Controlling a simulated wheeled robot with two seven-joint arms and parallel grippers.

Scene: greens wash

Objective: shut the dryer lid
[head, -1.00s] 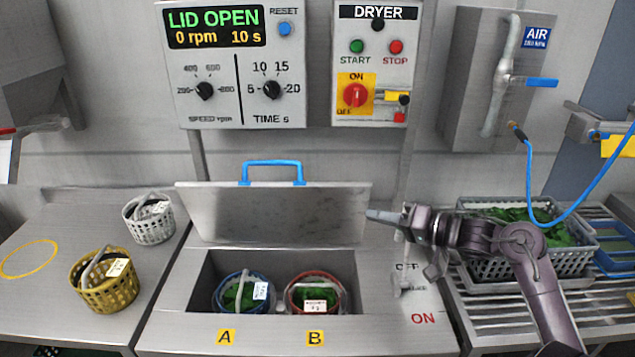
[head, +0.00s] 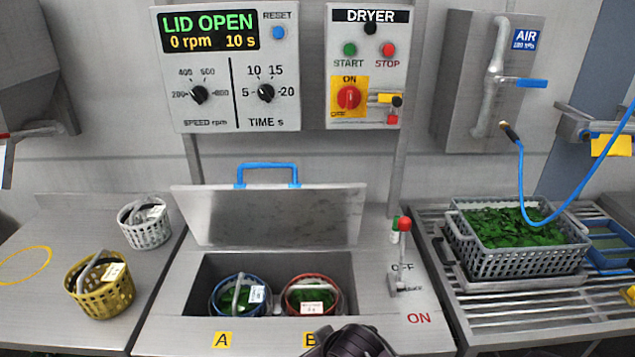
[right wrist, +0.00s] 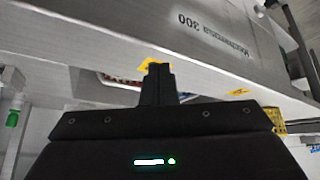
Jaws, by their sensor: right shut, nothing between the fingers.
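The dryer lid (head: 270,217) stands raised and tilted back behind the well, with a blue handle (head: 267,170) on its top edge. The open well holds a blue-rimmed basket (head: 229,301) above label A and a red-rimmed basket (head: 303,285) above label B, both with greens. The display (head: 210,31) reads LID OPEN, 0 rpm, 10 s. My right arm shows at the bottom of the head view, near label B; its fingertips are not visible there. In the right wrist view my right gripper (right wrist: 157,80) is shut and empty, close to a metal panel. My left gripper is out of view.
A red-knobbed lever (head: 404,226) stands right of the well. A grey crate of greens (head: 517,262) sits on the slatted rack at right. A white basket (head: 146,228) and a yellow basket (head: 103,299) stand on the left counter. A blue air hose (head: 527,190) hangs at right.

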